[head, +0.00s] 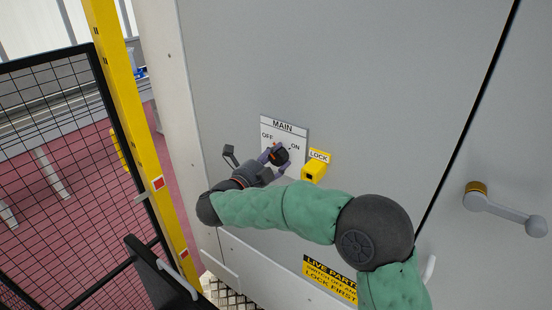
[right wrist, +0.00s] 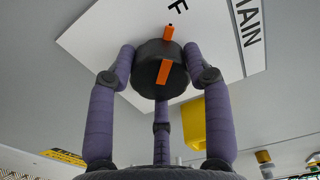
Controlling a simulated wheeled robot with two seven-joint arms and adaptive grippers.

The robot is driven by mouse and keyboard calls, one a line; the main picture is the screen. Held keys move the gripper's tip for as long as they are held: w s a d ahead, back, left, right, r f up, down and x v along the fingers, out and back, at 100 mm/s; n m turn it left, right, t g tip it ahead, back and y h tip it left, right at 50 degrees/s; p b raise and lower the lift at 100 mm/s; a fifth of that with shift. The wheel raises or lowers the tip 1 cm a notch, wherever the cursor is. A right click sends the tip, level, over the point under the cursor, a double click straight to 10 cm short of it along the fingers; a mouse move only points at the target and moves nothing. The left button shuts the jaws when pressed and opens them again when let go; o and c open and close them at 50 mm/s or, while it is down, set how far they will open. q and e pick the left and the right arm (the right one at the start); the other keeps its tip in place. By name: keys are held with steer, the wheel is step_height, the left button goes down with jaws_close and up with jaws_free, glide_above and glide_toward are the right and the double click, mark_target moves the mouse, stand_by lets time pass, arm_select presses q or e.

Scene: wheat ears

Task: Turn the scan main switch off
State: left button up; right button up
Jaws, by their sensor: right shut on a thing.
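The main switch is a round black knob (head: 281,156) with an orange bar, on a white plate (head: 299,133) marked MAIN, OFF at left and ON at right. My right gripper (head: 276,157) is shut on the knob, its purple fingers around the rim. In the right wrist view the knob (right wrist: 158,68) sits between the fingertips (right wrist: 158,70). There its orange bar points up towards a letter F on the plate, the rest of that word being out of frame. In the head view the fingers hide part of the knob. My left gripper is not in view.
A yellow lock block (head: 314,169) labelled LOCK is close right of the knob. A grey cabinet handle (head: 505,209) is at far right. A yellow post (head: 130,100) and black mesh fence (head: 60,150) stand at left.

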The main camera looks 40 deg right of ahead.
steer(key=o, duration=0.7)
steer(key=shift+w+r, duration=0.15)
steer(key=shift+r, duration=0.05)
steer(key=o, duration=0.5)
steer(key=shift+c, duration=0.2)
steer(key=shift+w+a+f, duration=0.1)
steer(key=shift+w, duration=0.05)
steer(key=v, duration=1.2)
